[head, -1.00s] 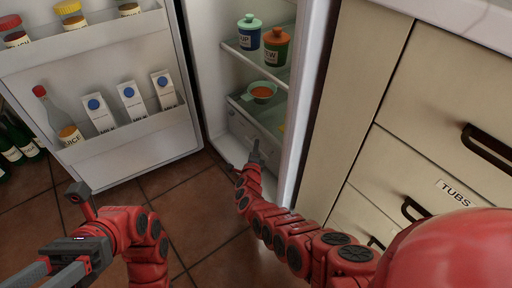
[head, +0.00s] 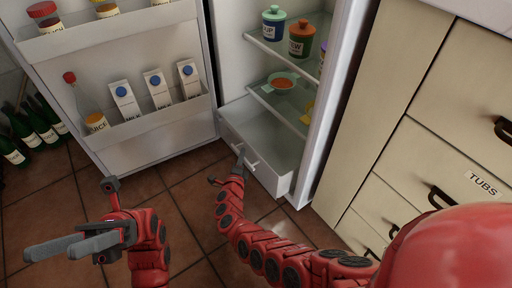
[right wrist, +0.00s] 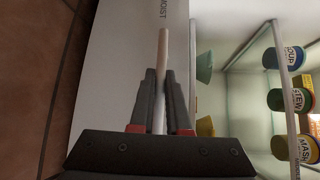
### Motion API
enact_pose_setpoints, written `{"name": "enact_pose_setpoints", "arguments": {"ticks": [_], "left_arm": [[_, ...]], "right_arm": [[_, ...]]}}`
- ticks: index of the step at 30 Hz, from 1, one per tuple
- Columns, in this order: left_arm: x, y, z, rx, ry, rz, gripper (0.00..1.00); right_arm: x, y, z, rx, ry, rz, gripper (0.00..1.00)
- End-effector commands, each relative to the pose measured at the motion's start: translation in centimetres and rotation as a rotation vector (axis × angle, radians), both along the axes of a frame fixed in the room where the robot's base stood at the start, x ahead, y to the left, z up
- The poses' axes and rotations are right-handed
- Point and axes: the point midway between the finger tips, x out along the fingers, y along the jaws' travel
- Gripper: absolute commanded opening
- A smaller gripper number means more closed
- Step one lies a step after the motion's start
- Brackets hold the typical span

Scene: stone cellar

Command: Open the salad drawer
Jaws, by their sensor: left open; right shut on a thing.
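The salad drawer (head: 281,184) at the bottom of the fridge is pulled out part way, and its empty-looking inside shows from above. My right gripper (head: 241,154) is shut on the bar handle (head: 252,164) on the drawer's front. In the right wrist view the pale handle (right wrist: 163,75) runs between the two dark fingers (right wrist: 163,100), with the white drawer front (right wrist: 120,60) behind, marked "MOIST". My left gripper (head: 50,251) is open and empty at the lower left, above the floor and away from the fridge.
The open fridge door (head: 150,130) stands to the left, holding milk cartons (head: 158,90), a juice bottle (head: 88,105) and jars. Shelves above the drawer hold tubs (head: 301,36) and a bowl (head: 281,81). Cabinets (head: 400,150) stand to the right. Bottles (head: 40,125) stand at far left.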

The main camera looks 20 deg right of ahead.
Motion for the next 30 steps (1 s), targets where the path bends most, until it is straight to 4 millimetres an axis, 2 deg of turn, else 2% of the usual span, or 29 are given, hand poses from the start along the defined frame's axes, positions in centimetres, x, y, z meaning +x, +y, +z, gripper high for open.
{"name": "enact_pose_setpoints", "arguments": {"ticks": [1,3,9,15,25,26,30], "left_arm": [[-0.8,0.4,0.3,-0.024,-0.051,-0.017,0.50],[-2.0,1.1,0.8,-0.064,-0.117,-0.045,0.50],[-4.7,3.0,1.6,-0.156,-0.274,-0.115,0.50],[-5.8,3.8,1.7,-0.194,-0.340,-0.147,0.50],[-5.8,3.9,1.8,-0.197,-0.342,-0.149,0.50],[-5.8,3.9,1.8,-0.197,-0.342,-0.149,0.50],[-5.8,3.9,1.8,-0.196,-0.341,-0.149,0.50]], "right_arm": [[-0.5,1.4,-0.4,0.005,0.002,0.004,0.00],[-1.0,2.7,-0.4,0.002,0.002,0.001,0.00],[-2.0,5.6,-0.3,0.002,0.002,0.001,0.00],[-2.4,6.5,-0.1,0.001,0.001,-0.001,0.00],[-2.4,6.6,-0.1,0.000,0.001,-0.001,0.00],[-2.4,6.6,-0.1,0.000,0.001,-0.001,0.18],[-2.4,6.6,-0.1,0.000,0.000,-0.001,0.43]]}}
